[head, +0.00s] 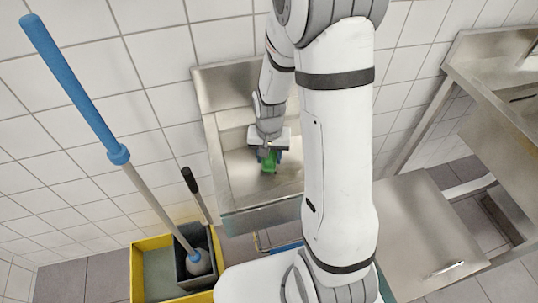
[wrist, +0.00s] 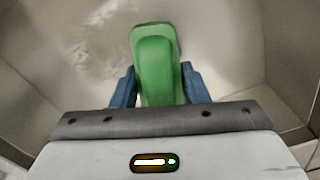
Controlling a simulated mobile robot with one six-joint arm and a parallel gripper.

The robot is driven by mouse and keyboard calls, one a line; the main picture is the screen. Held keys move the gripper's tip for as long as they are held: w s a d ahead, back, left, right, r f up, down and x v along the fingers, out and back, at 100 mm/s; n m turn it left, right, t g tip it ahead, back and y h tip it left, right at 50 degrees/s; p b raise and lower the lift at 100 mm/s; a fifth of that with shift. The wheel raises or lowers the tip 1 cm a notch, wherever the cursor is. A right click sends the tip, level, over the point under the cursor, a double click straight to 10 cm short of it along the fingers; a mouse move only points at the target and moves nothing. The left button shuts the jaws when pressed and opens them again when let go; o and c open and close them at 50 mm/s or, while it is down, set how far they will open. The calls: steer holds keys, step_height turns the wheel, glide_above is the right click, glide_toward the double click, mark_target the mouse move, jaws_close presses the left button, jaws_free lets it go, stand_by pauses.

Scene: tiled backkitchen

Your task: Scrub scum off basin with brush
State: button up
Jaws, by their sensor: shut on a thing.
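The steel basin (head: 215,127) is mounted against the tiled wall in the head view. My gripper (head: 268,158) is down inside it, partly behind my own arm. In the wrist view my gripper (wrist: 158,88) has its blue fingers on both sides of the green brush (wrist: 155,60) and is shut on it. The brush also shows in the head view (head: 268,163), small and low in the basin. The wrist view shows a blotchy patch of scum (wrist: 98,45) on the basin surface, left of the brush. The brush's underside is hidden, so I cannot tell whether it touches the basin.
A yellow container (head: 140,265) with a grey bucket (head: 183,268) stands on the floor at lower left. A blue-handled mop (head: 80,90) leans up from it. A steel counter (head: 415,225) and a sink unit (head: 490,60) are at right. The basin's walls surround my gripper.

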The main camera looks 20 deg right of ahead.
steer(key=shift+f+b, duration=0.8)
steer(key=shift+f, duration=0.2)
